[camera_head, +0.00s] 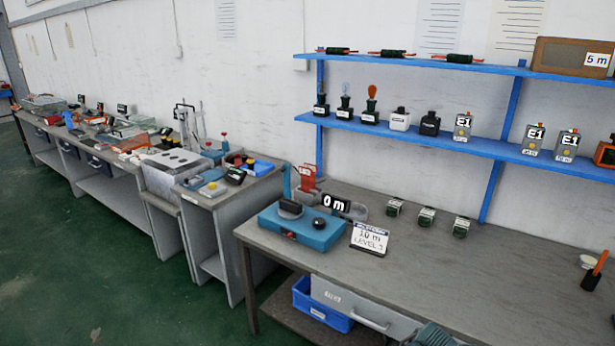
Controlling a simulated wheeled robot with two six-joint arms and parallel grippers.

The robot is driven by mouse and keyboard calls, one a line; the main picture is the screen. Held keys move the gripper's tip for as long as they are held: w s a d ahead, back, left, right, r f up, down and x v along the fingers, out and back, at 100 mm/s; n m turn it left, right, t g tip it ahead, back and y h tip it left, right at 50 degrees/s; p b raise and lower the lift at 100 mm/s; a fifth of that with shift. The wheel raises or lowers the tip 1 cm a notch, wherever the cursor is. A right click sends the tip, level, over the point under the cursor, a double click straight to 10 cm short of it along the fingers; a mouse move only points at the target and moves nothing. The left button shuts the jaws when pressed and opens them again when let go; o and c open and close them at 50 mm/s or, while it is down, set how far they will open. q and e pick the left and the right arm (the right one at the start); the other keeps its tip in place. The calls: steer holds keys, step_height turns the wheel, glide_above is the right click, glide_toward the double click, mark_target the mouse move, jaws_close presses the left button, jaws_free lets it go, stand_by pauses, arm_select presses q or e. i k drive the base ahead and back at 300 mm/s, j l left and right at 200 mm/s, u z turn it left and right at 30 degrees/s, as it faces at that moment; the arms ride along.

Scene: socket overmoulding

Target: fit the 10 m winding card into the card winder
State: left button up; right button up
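The card winder appears to be the blue machine (305,228) at the left end of the near bench, with a black round knob on top. A black display reading "0 m" (335,203) stands at its back right. A white sign reading "10 m LEVEL 3" (369,239) stands at the machine's right front corner. I cannot pick out the 10 m winding card with certainty. Several dark green pieces with reddish ends, one of them here (391,53), lie on the top shelf; I cannot tell whether they are cards. Neither gripper is in view.
The near bench top (440,275) is largely clear in the middle. Small green blocks (426,216) stand behind. A blue shelf rack (430,137) holds several devices; a brown "5 m" box (573,58) is on top. A blue bin (322,305) sits below the bench.

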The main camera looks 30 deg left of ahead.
mark_target(288, 209)
steer(key=u, duration=1.1)
steer(key=i+j, duration=0.25)
steer(key=i, duration=0.15)
steer(key=i+j+z, duration=0.15)
steer(key=i, duration=0.3)
steer(key=l+u, duration=0.25)
steer(key=l, duration=0.55)
steer(key=l+u, duration=0.25)
steer(key=l, duration=0.55)
steer(key=k, duration=0.05)
